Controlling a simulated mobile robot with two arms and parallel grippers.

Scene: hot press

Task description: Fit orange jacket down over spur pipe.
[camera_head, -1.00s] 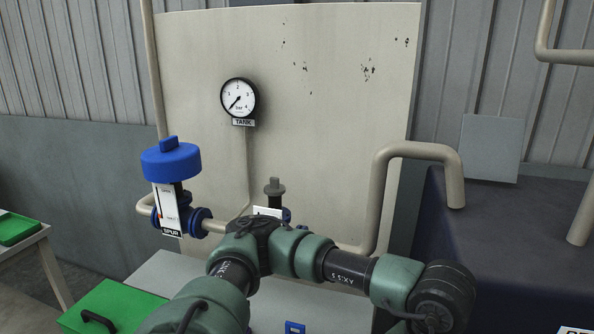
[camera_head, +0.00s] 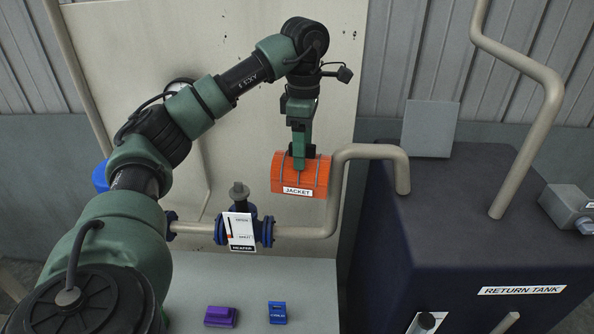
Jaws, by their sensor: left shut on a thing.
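The orange jacket (camera_head: 319,176), a rounded shell with a white JACKET label, hangs in the air in the middle of the head view. My left gripper (camera_head: 300,160) points down and is shut on its top. The beige spur pipe (camera_head: 298,232) runs level below the jacket, then bends up and over to the right. The jacket appears above the pipe's level run, beside its rising part, with a visible gap below it; its depth relative to the pipe is hard to tell. My right gripper is not in view.
A blue-flanged valve tagged HEATER (camera_head: 239,232) sits on the pipe, left of the jacket. A dark return tank (camera_head: 440,235) stands right. A purple block (camera_head: 220,316) and a blue COLD block (camera_head: 277,312) lie on the light bench (camera_head: 310,285). My left arm hides much of the left side.

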